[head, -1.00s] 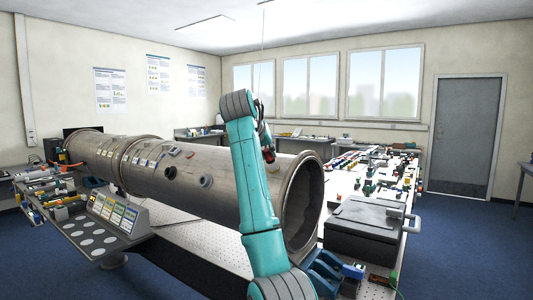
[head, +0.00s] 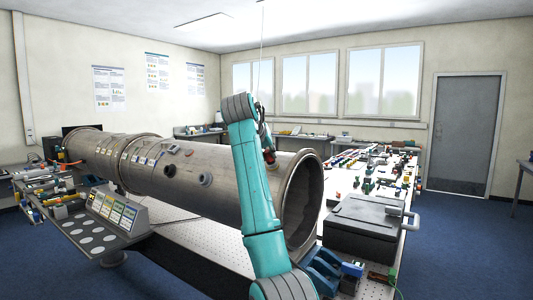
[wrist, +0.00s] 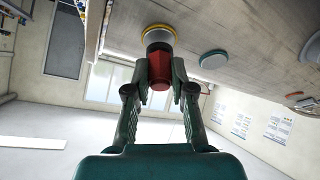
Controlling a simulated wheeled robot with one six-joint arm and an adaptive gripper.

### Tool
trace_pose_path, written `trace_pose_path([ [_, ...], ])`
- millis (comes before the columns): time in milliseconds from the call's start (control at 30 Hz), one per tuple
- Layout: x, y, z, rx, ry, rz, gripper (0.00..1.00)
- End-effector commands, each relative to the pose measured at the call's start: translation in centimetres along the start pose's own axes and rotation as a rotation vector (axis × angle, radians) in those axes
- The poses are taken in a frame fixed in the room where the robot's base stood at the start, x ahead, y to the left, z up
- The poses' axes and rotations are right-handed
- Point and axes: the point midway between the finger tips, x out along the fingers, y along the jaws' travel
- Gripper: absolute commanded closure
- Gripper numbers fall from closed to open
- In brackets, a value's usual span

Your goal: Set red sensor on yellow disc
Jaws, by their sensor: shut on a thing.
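The red sensor (wrist: 159,101) is between the two fingers of my gripper (wrist: 160,88) in the wrist view, and the gripper is shut on it. Its dark grey end points toward the pipe. The yellow disc (wrist: 157,28) is on the pipe's surface, directly behind that end, and its lower part is covered. I cannot tell whether the sensor touches the disc. In the head view the red sensor (head: 269,156) shows small beside my arm, close to the pipe. The yellow disc is hidden there.
The large grey pipe (head: 225,188) lies across the table. A sloped panel (head: 113,215) stands at left. A dark case (head: 362,228) and a cluttered bench are at right.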

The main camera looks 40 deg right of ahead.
Motion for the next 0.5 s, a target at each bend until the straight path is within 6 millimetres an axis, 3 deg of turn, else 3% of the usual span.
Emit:
trace_pose_path([
  [500,0.84,0.02,0.33,0.000,0.001,0.000,1.00],
])
